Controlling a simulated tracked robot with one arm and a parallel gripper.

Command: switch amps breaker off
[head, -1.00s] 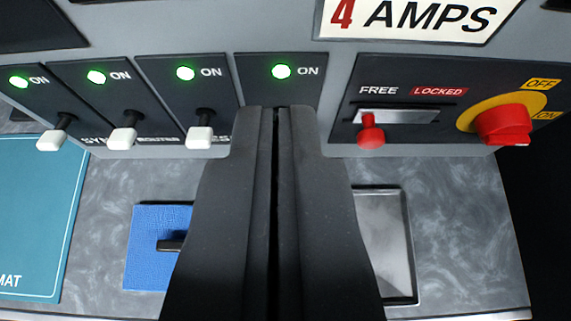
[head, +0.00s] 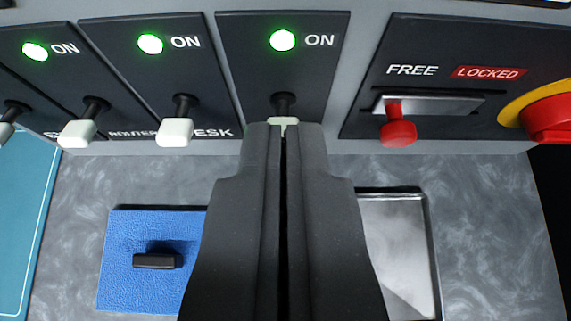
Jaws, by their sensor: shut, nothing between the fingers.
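My gripper (head: 283,132) is shut and empty, pointing at the panel in the middle of the head view. Its tips are at the white-tipped lever (head: 283,103) of the rightmost breaker in the row; I cannot tell whether they touch it. That breaker's plate (head: 240,60) has a lit green lamp (head: 283,40) beside the word ON. Its lower label is hidden behind my gripper. No AMPS label shows in this view now.
More breakers with lit green lamps stand to the left, including the DESK lever (head: 175,130). To the right are a red slide knob (head: 398,133) under FREE and LOCKED, and a red rotary knob (head: 550,118). Below lie a blue pad (head: 122,260) and a metal tray (head: 432,260).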

